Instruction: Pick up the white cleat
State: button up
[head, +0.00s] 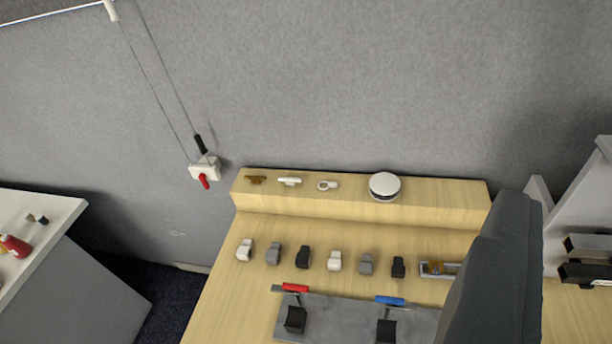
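The white cleat (289,181) is a small, T-shaped white piece. It lies on the raised wooden ledge (440,200) at the back of the table, between a brown cleat (255,179) on its left and a small white ring-shaped fitting (327,185) on its right. A large dark grey block (497,270) at the lower right is part of my arm or gripper. It is well to the right of the cleat and nearer the camera. No fingertips can be made out, and nothing is seen touching the cleat.
A round white-topped disc (384,186) sits further right on the ledge. Several small white, grey and black blocks stand in a row below it. A grey plate (345,317) holds red-handled and blue-handled clamps. A grey wall rises behind; a white switch box (205,169) hangs left.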

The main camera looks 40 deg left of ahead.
aim_at(289, 181)
jog(key=z, duration=1.7)
jog(key=k, duration=1.2)
jog(key=u, duration=2)
jog(key=i, duration=0.85)
jog(key=u, duration=0.15)
